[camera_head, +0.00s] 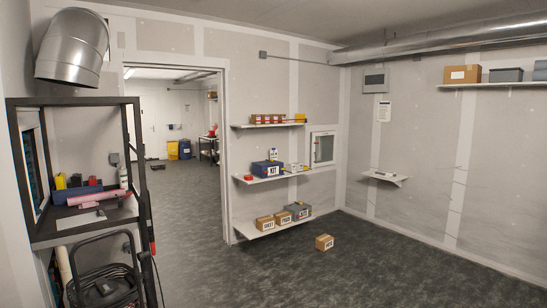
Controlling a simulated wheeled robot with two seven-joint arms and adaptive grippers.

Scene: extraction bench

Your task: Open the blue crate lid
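A blue crate (266,169) with a white label on its front stands on the middle wall shelf, right of the doorway. It is small in the picture, and I cannot tell for sure whether its lid is shut. Neither of my grippers is in view.
A red item (248,177) is beside the crate on the middle shelf (283,176). Cardboard boxes and a grey box (299,212) sit on the low shelf. A cardboard box (324,242) lies on the floor. A black-framed bench (88,218) stands left. The central floor is mostly clear.

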